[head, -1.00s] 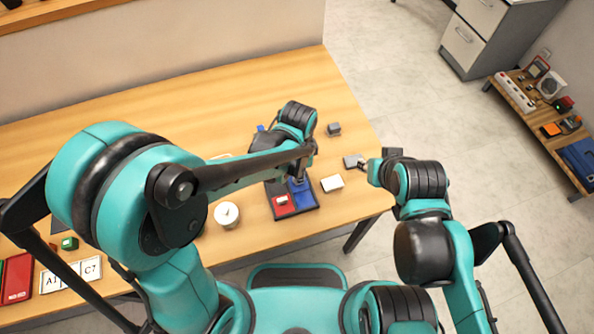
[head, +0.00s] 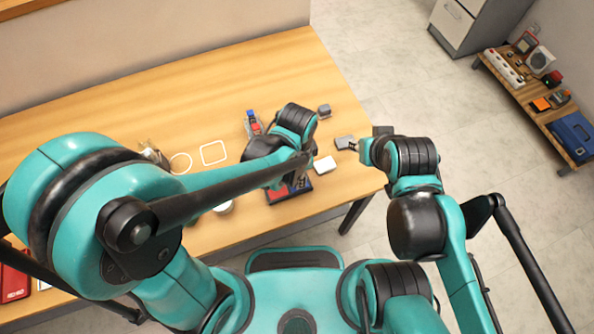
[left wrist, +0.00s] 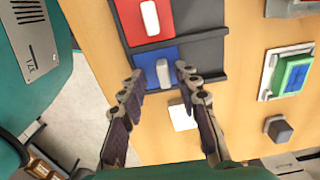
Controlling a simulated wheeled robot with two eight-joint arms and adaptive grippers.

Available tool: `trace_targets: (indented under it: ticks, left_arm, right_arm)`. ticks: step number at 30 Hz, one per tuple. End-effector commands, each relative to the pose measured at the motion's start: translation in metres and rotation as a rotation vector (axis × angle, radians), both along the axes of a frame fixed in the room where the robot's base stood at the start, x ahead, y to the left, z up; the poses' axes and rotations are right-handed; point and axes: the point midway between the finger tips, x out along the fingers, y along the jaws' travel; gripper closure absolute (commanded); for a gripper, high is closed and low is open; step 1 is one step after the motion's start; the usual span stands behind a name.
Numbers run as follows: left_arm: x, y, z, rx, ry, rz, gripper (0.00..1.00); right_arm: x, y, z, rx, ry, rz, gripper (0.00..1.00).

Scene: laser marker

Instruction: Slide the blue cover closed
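The blue cover (left wrist: 154,58) with its pale handle (left wrist: 163,72) lies in a dark frame (left wrist: 208,52), beside the red cover (left wrist: 174,18), in the left wrist view. My left gripper (left wrist: 159,73) is open. Its fingertips stand apart on either side of the pale handle; I cannot tell whether they touch it. In the head view my left arm hides most of the blue cover, and the red cover (head: 277,194) shows below it.
A white box (head: 325,166) lies just right of the frame. A dark cube (head: 323,110) is behind it, and a device with a blue top (head: 252,122) stands to the left. White outlines (head: 213,153) mark the table, which is clear at the back.

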Motion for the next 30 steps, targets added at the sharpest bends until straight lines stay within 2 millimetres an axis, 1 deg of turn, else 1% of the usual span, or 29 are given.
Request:
trace_targets:
  ticks: [2, 5, 8, 15, 19, 24, 30]
  left_arm:
    - [0.000, 0.000, 0.003, 0.000, -0.001, 0.000, 0.68]
    - [0.000, 0.000, 0.014, 0.000, -0.001, 0.000, 0.68]
    - [-0.001, 0.000, 0.032, 0.000, -0.001, 0.000, 0.68]
    - [-0.001, 0.000, 0.081, 0.000, 0.000, 0.000, 0.68]
    - [-0.001, 0.000, 0.102, 0.000, 0.000, 0.000, 0.68]
    - [-0.001, 0.000, 0.117, 0.000, 0.000, 0.000, 0.68]
    - [-0.001, 0.000, 0.120, 0.000, 0.000, 0.000, 0.68]
  right_arm:
    - [0.000, 0.000, 0.000, 0.000, 0.000, 0.000, 0.68]
    - [0.000, 0.000, 0.000, 0.000, 0.000, 0.000, 0.68]
    - [0.000, 0.000, 0.000, 0.000, 0.000, 0.000, 0.68]
    - [0.000, 0.000, 0.000, 0.000, 0.000, 0.000, 0.68]
    - [0.000, 0.000, 0.000, 0.000, 0.000, 0.000, 0.68]
    - [0.000, 0.000, 0.000, 0.000, 0.000, 0.000, 0.68]
    - [0.000, 0.000, 0.000, 0.000, 0.000, 0.000, 0.68]
